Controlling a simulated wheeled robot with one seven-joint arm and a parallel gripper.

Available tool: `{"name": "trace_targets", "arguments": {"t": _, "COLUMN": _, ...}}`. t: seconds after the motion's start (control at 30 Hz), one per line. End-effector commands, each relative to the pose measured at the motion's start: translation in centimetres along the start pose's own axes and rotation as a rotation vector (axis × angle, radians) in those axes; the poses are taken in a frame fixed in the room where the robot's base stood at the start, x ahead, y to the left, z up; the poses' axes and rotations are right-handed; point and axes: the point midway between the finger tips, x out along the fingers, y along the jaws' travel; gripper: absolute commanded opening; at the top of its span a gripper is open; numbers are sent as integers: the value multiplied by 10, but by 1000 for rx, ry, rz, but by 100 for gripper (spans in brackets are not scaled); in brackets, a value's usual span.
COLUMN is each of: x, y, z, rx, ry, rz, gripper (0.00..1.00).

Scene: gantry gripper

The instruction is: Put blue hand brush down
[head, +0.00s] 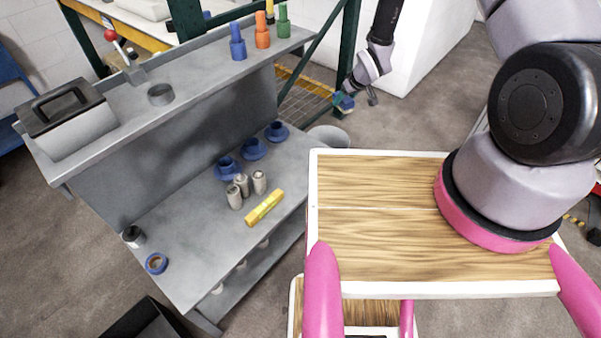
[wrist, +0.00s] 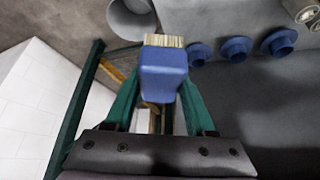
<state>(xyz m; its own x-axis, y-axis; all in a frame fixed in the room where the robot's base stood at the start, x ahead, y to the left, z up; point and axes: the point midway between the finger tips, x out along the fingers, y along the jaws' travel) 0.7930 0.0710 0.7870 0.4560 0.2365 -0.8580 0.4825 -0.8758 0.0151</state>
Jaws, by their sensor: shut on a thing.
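The blue hand brush (wrist: 163,68) fills the middle of the wrist view, its pale bristles at the top. My gripper (wrist: 160,88) is shut on it, with a green finger on each side. In the head view the blue brush (head: 344,103) is small, at the end of my arm, beyond the right end of the grey workbench (head: 165,235). It is held in the air, apart from the bench. Part of the brush behind the fingers is hidden.
On the bench's lower top are several blue flanged parts (head: 254,149), grey cylinders (head: 242,184), a yellow block (head: 265,207) and a blue ring (head: 156,263). The upper shelf holds a toolbox (head: 70,120) and coloured pegs (head: 262,36). The lower top's front left is mostly clear.

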Motion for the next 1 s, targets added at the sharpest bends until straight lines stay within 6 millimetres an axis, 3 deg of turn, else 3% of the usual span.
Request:
{"name": "trace_targets", "arguments": {"t": 0.03, "x": 28, "y": -20, "z": 8, "rx": -45, "ry": -1, "rz": -31, "gripper": 0}}
{"name": "trace_targets", "arguments": {"t": 0.2, "x": 104, "y": -81, "z": 34, "rx": -187, "ry": 16, "rz": -124, "gripper": 0}}
{"name": "trace_targets", "arguments": {"t": 0.4, "x": 158, "y": -133, "z": 68, "rx": -296, "ry": 32, "rz": -200, "gripper": 0}}
{"name": "trace_targets", "arguments": {"t": 0.6, "x": 181, "y": -152, "z": 86, "rx": -335, "ry": 38, "rz": -227, "gripper": 0}}
{"name": "trace_targets", "arguments": {"t": 0.8, "x": 212, "y": -153, "z": 105, "rx": -337, "ry": 39, "rz": -228, "gripper": 0}}
{"name": "trace_targets", "arguments": {"t": 1.0, "x": 229, "y": -153, "z": 114, "rx": -335, "ry": 40, "rz": -227, "gripper": 0}}
